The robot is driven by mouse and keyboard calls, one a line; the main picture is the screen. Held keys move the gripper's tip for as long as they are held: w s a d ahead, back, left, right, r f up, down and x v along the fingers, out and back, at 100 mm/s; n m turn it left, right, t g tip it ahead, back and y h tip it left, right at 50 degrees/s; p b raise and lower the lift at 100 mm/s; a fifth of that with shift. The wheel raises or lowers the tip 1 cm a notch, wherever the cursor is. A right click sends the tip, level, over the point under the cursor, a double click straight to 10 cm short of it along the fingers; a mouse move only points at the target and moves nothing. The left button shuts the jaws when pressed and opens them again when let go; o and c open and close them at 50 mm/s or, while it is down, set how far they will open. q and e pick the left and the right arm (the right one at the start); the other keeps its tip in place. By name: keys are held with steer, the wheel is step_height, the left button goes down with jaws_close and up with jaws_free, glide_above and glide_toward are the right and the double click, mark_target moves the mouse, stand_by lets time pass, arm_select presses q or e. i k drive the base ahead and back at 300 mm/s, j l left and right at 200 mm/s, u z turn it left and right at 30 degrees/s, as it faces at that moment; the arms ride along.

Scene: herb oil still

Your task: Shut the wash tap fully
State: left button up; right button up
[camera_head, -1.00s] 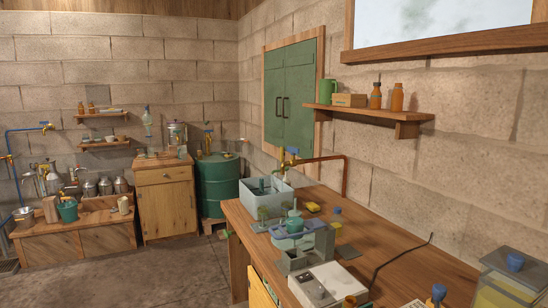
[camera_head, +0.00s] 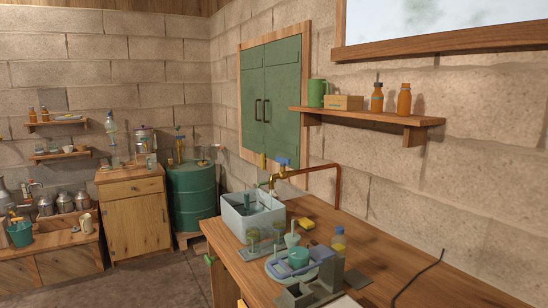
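A brass tap (camera_head: 274,181) on a copper pipe (camera_head: 337,186) reaches over a pale grey wash basin (camera_head: 236,229) at the back of the wooden bench. It has a blue lever (camera_head: 283,162) on top. The lever's exact turn is too small to read, and I cannot tell whether water runs from the spout. Some dark items sit in the basin. Neither of my grippers is in view, and nothing of mine touches the tap.
The bench (camera_head: 385,250) holds a blue tray with green vessels (camera_head: 298,257), grey blocks (camera_head: 330,274), a yellow-and-blue bottle (camera_head: 338,240) and a yellow sponge (camera_head: 308,223). A black cable crosses its right side. A green drum (camera_head: 193,195) stands beyond. Floor at left is clear.

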mark_target(283, 161)
steer(key=i+j+z, duration=0.8)
steer(key=j, duration=0.25)
steer(key=k, duration=0.05)
